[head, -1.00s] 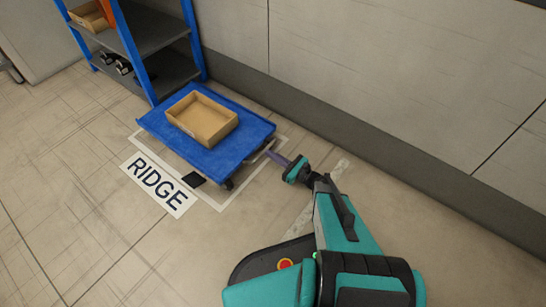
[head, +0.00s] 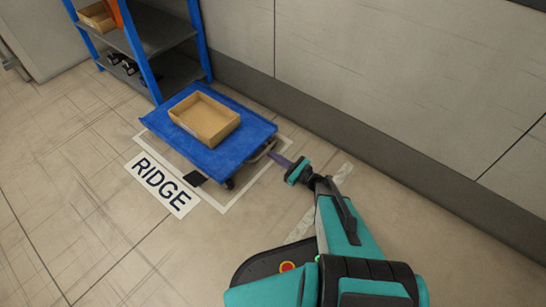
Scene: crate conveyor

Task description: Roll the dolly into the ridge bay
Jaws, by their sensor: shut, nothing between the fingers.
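The blue dolly (head: 228,152) with an open cardboard box (head: 205,119) on its deck stands in the head view, left of centre. It sits mostly inside the white-outlined ridge bay (head: 243,198), with its far left part close to the shelf. The floor label RIDGE (head: 162,184) lies along the bay's left side. The dolly's metal handle (head: 262,150) sticks out at its near right end. My gripper (head: 283,161) is shut and empty, with its tips close to the handle; I cannot tell whether they touch it.
A blue-framed shelf (head: 148,62) stands behind the dolly, with a cardboard bin (head: 97,17) and dark items on it. A wall with a dark base strip (head: 340,125) runs along the right. Floor at the left is clear.

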